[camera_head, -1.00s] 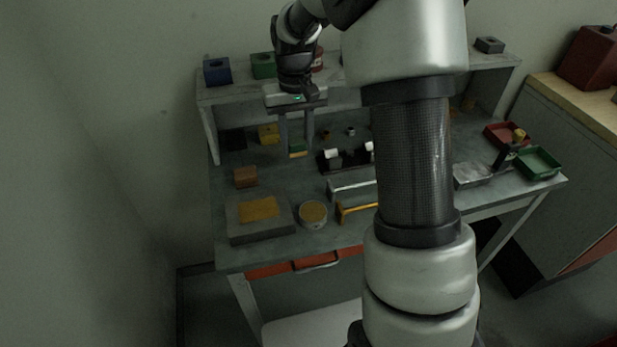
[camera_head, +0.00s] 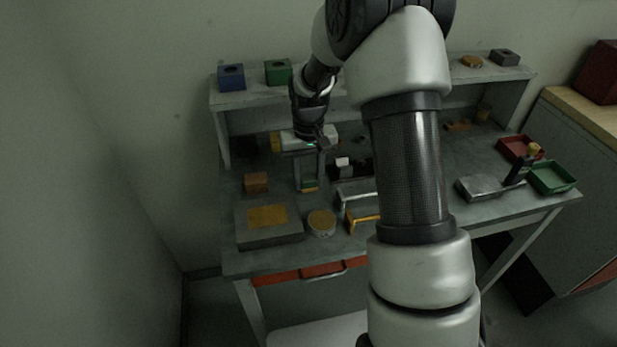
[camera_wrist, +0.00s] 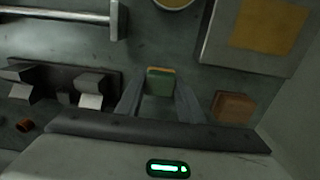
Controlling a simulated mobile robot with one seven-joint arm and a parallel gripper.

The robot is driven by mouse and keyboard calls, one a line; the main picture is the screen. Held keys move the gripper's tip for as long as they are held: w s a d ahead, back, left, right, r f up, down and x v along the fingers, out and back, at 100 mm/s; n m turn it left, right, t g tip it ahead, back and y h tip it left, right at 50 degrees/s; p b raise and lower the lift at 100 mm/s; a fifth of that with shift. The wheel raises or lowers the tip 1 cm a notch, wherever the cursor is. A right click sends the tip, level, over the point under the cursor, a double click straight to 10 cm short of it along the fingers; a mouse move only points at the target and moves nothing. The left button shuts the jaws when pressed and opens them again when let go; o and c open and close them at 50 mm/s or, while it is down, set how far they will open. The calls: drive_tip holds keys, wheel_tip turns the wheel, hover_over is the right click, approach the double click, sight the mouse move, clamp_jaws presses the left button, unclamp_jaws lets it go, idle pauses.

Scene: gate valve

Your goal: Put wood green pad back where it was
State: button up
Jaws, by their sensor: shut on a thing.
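The wood green pad (camera_head: 310,185) is a small block with a green layer and a yellow wood-coloured layer. My gripper (camera_head: 309,188) is shut on it, pointing down over the left half of the bench. In the wrist view the pad (camera_wrist: 160,82) sits between the two fingertips, its green face toward the camera and a thin yellow edge at the far side. I cannot tell whether the pad touches the bench top.
A brown block (camera_head: 256,182) stands left of the pad. A grey slab (camera_head: 245,238) with a tan sheet (camera_head: 267,216) and a round tin (camera_head: 322,221) lie in front. A yellow bar handle (camera_head: 352,219) and a black rack (camera_wrist: 90,80) are nearby. Bare bench surrounds the pad.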

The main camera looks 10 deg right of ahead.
drive_tip(key=shift+f, duration=0.1)
drive_tip(key=shift+f, duration=0.15)
drive_tip(key=o, duration=1)
drive_tip(key=shift+r, duration=0.2)
